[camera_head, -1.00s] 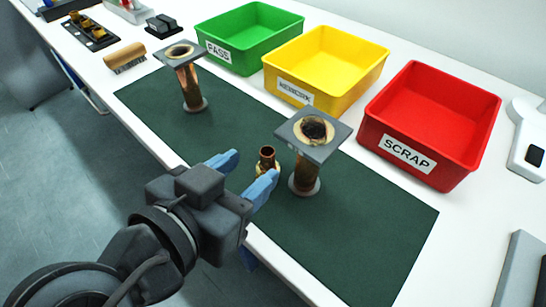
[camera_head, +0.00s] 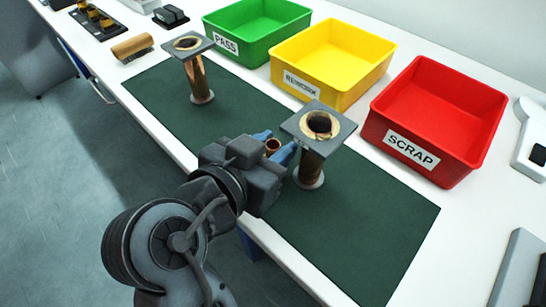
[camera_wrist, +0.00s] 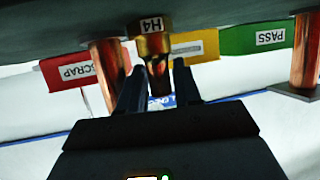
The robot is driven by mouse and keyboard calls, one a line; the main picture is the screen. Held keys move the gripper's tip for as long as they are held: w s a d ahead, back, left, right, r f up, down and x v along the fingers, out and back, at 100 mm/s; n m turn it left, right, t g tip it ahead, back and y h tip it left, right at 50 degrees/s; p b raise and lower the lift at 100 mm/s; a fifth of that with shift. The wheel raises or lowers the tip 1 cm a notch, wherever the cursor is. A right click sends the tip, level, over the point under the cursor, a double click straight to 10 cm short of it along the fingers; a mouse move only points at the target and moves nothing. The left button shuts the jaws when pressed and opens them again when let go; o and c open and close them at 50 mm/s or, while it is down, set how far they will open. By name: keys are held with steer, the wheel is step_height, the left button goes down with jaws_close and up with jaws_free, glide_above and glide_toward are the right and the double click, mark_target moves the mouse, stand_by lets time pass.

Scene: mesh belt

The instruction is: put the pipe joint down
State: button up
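The pipe joint (camera_head: 272,147) is a small copper-and-brass fitting at the mat's front edge side, left of the nearer copper stand. In the wrist view, whose picture is upside down, its brass part (camera_wrist: 152,44) bears the label H4 and meets the green mat (camera_wrist: 230,14). Its narrower copper tube end lies between my fingers. My gripper (camera_head: 276,145) reaches over the mat with its two blue fingers on either side of the joint. In the wrist view the fingers (camera_wrist: 160,75) look apart, with a slim gap beside the tube. The joint's lower part is hidden in the head view.
A copper stand with a square grey plate (camera_head: 340,130) rises close to the right of my gripper. A similar stand (camera_head: 199,80) is farther left. Green PASS (camera_head: 262,38), yellow REWORK (camera_head: 345,88) and red SCRAP (camera_head: 455,160) bins line the back. The mat's right part is clear.

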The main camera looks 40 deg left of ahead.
jaws_close()
steer(key=shift+r, duration=0.15)
